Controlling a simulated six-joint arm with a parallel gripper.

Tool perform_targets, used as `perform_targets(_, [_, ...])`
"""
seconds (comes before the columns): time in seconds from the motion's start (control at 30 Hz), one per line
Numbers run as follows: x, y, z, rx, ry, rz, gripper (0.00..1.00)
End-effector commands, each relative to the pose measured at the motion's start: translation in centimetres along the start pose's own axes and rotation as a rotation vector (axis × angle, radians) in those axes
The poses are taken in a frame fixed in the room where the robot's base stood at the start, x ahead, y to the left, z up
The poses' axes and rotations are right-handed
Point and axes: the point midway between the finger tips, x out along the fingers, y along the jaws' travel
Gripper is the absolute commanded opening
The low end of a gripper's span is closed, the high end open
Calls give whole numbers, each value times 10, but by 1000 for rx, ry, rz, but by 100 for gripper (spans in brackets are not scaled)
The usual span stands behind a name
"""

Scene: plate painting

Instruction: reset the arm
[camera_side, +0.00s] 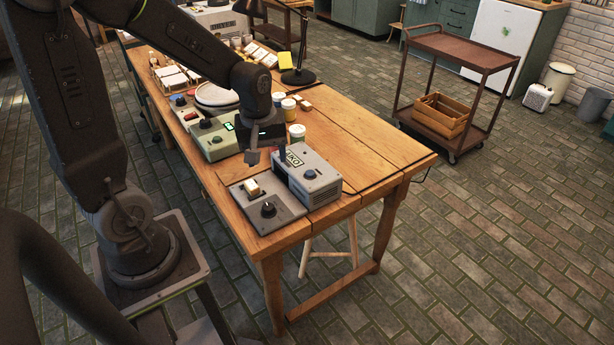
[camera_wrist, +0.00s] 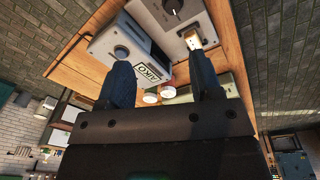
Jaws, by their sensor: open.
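My gripper (camera_side: 268,155) hangs above the near part of the wooden table (camera_side: 360,145), just behind a grey box marked AIKO (camera_side: 307,177). In the wrist view the two dark fingers of my gripper (camera_wrist: 160,85) stand wide apart with nothing between them. The AIKO box (camera_wrist: 130,50) shows beyond the left finger. A flat grey panel (camera_side: 268,207) with a black knob and a pale switch lies left of the box; it also shows in the wrist view (camera_wrist: 172,22).
A pale green control box (camera_side: 213,140), a round white plate (camera_side: 216,94) and several small paint jars (camera_side: 297,132) stand farther back on the table. A black lamp (camera_side: 298,76) stands behind them. A brown trolley (camera_side: 460,48) stands apart on the brick floor.

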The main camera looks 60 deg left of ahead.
Motion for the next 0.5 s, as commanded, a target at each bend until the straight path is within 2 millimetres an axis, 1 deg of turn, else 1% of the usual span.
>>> perform_targets(0.03, [-20, 4, 11, 107, 32, 37, 59])
perform_targets(0.2, [-74, 3, 52, 478, 131, 129, 59])
perform_targets(0.3, [-101, -4, 75, 686, 195, 176, 59])
perform_targets(0.4, [-120, -13, 95, 862, 254, 213, 59])
perform_targets(0.5, [-132, -21, 109, 992, 301, 238, 59])
